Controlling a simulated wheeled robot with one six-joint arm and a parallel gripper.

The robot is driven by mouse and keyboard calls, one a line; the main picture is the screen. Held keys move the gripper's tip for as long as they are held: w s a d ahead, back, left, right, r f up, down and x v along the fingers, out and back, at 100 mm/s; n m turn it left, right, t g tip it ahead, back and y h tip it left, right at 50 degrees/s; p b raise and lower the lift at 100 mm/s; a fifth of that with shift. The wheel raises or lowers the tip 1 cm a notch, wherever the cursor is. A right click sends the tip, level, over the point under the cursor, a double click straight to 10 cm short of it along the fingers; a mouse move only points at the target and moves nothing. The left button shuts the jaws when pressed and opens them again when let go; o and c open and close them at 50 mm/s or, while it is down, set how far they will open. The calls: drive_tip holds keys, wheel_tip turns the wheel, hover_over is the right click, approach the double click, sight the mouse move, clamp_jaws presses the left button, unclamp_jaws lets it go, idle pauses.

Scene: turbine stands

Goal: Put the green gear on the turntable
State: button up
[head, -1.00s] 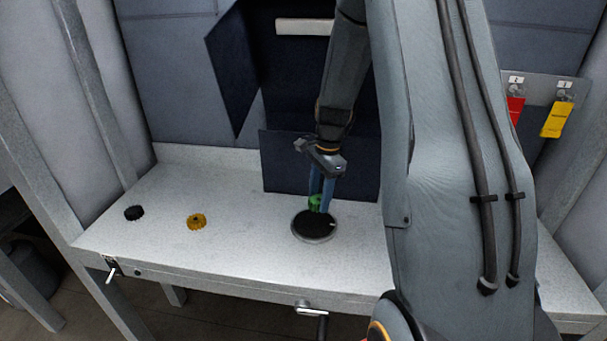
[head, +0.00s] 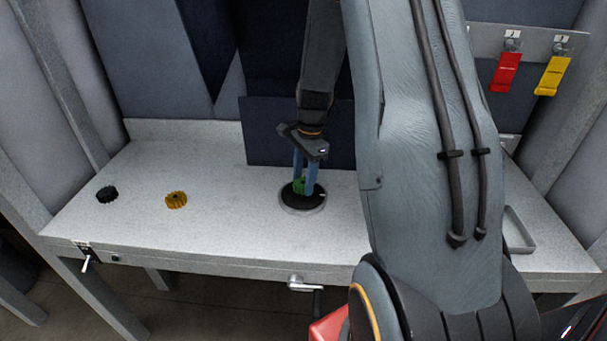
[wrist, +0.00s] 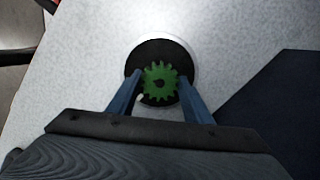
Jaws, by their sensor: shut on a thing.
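The green gear (head: 299,186) is between the blue fingers of my gripper (head: 305,190), which is shut on it. The wrist view shows the green gear (wrist: 160,83) from above, in front of the black face of the turntable. The turntable (head: 288,205) is a round black disc with a pale metal rim, set in the bench top; it also shows in the wrist view (wrist: 153,51). The gear is over the disc. I cannot tell whether it touches the disc or is slightly above it.
An orange gear (head: 176,200) and a black gear (head: 107,194) lie on the left of the grey bench (head: 225,230). A dark panel (head: 275,125) stands behind the turntable. Red (head: 505,72) and yellow (head: 552,76) tags hang at the upper right. A grey tray (head: 518,230) lies right.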

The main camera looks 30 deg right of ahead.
drive_tip(key=shift+f, duration=0.6)
drive_tip(key=shift+f, duration=0.3)
drive_tip(key=o, duration=1.8)
drive_tip(key=shift+s, duration=0.1)
drive_tip(key=shift+r, duration=0.1)
drive_tip(key=shift+d+r+p, duration=0.2)
drive_tip(key=shift+r+p, duration=1.05)
drive_tip(key=shift+r, duration=0.45)
drive_tip(key=shift+d+r+p, duration=0.2)
drive_tip(key=shift+r+p, duration=1)
drive_tip(key=shift+r, duration=0.5)
